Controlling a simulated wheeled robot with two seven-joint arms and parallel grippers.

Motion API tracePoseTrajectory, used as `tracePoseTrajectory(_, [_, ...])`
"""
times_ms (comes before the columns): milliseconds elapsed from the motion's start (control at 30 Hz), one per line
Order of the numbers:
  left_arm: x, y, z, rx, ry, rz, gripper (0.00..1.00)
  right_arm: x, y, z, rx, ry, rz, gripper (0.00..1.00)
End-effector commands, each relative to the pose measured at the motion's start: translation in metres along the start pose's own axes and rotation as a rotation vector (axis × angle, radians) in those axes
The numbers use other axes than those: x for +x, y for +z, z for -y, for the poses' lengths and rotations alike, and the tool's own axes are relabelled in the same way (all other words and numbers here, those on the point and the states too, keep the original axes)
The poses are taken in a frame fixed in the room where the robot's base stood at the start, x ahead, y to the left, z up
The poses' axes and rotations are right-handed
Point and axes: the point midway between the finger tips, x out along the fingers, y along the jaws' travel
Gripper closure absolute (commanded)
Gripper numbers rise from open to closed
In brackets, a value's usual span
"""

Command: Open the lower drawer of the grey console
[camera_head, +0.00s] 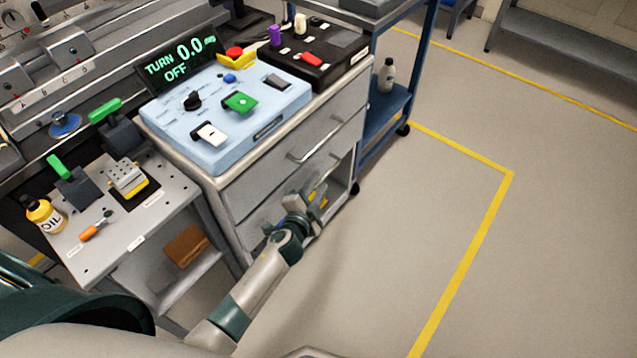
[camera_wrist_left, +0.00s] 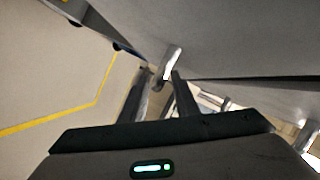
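The grey console (camera_head: 258,178) has an upper drawer with a bar handle (camera_head: 318,142), and that drawer is closed. Below it, the lower drawer area is largely covered by my left gripper (camera_head: 308,197). An opening with a little yellow inside shows beside the gripper, so the lower drawer looks partly out, though how far I cannot tell. In the left wrist view the two fingers (camera_wrist_left: 166,84) stand on either side of the lower drawer's metal handle (camera_wrist_left: 171,60) and appear closed on it. Pale items show through the gap to the right. My right gripper is not in view.
A light-blue control box (camera_head: 225,120) and a black box (camera_head: 318,62) stand on the console. A blue cart (camera_head: 385,115) with a bottle stands close at its right. A low grey bench (camera_head: 150,215) stands at left. The floor in front is clear.

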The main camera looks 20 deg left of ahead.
Motion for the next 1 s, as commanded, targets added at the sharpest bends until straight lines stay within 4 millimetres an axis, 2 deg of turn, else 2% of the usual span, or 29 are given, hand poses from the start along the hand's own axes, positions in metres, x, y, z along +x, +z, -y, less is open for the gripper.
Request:
tracePoseTrajectory(133, [0.0089,0.0,0.0001,0.0,0.0,0.0,0.72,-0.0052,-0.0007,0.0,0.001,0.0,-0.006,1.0])
tracePoseTrajectory(467, [0.0103,0.0,0.0,0.0,0.0,0.0,0.72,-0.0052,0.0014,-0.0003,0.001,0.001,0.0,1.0])
tracePoseTrajectory(567, [0.0102,0.0,0.0,0.0,0.0,0.0,0.96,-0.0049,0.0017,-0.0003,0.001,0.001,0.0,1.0])
tracePoseTrajectory(600, [0.0102,0.0,0.0,0.0,0.0,0.0,1.0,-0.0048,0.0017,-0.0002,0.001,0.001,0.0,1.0])
tracePoseTrajectory(1000, [0.0099,-0.0002,-0.0007,-0.001,0.001,0.0,1.0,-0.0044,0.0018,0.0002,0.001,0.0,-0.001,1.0])
